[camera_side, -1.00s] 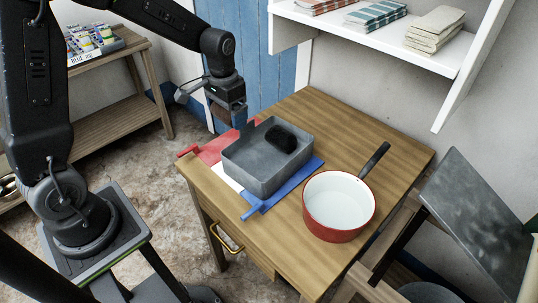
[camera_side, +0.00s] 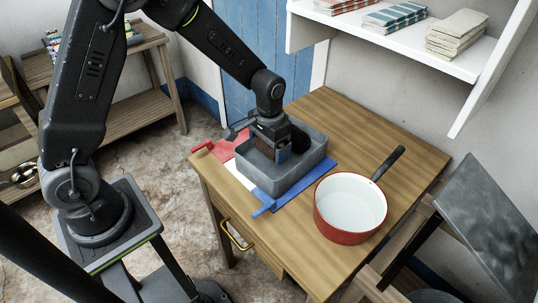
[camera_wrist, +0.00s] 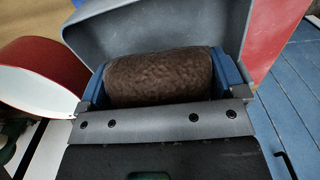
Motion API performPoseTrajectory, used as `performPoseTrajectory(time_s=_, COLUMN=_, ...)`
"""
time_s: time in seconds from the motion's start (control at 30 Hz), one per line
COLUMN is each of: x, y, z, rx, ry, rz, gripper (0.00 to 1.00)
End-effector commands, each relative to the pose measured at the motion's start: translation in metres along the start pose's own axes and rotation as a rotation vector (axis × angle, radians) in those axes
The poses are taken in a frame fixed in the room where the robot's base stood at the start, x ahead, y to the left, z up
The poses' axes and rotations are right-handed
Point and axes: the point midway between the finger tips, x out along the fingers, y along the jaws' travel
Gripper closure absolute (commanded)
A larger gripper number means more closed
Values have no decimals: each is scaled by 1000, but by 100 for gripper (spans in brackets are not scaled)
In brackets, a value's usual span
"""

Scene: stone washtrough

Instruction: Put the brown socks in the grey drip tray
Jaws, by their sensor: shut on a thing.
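The brown socks (camera_wrist: 160,78) are a rounded bundle between the two blue fingers of my gripper in the wrist view. My gripper (camera_side: 276,153) is shut on them and points down inside the walls of the grey drip tray (camera_side: 262,176) in the side view. The tray's grey wall (camera_wrist: 115,38) rises behind the socks in the wrist view. A dark bundle (camera_side: 299,139) in the tray is partly hidden by my gripper. Whether the brown socks touch the tray floor, I cannot tell.
The tray stands on a red, white and blue cloth (camera_side: 293,191) on the wooden table (camera_side: 393,142). A red pot (camera_side: 350,209) with a white inside stands to the right, its dark handle pointing up and right. A white shelf with folded cloths (camera_side: 457,36) hangs above the back.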

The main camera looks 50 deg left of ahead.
Motion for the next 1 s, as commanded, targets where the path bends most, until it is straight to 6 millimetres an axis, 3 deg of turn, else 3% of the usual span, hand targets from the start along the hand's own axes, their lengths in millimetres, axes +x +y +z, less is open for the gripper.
performPoseTrajectory(time_s=0.23, x=34, y=0, z=1, rx=0, ry=-3, rz=0, gripper=36)
performPoseTrajectory(time_s=0.67, x=39, y=-1, z=1, rx=0, ry=-2, rz=0, gripper=36)
performPoseTrajectory(time_s=0.7, x=39, y=-1, z=0, rx=0, ry=-1, rz=0, gripper=6)
performPoseTrajectory(time_s=0.77, x=39, y=-1, z=0, rx=0, ry=-1, rz=0, gripper=1)
performPoseTrajectory(time_s=1.0, x=38, y=-1, z=0, rx=0, ry=-1, rz=0, gripper=0)
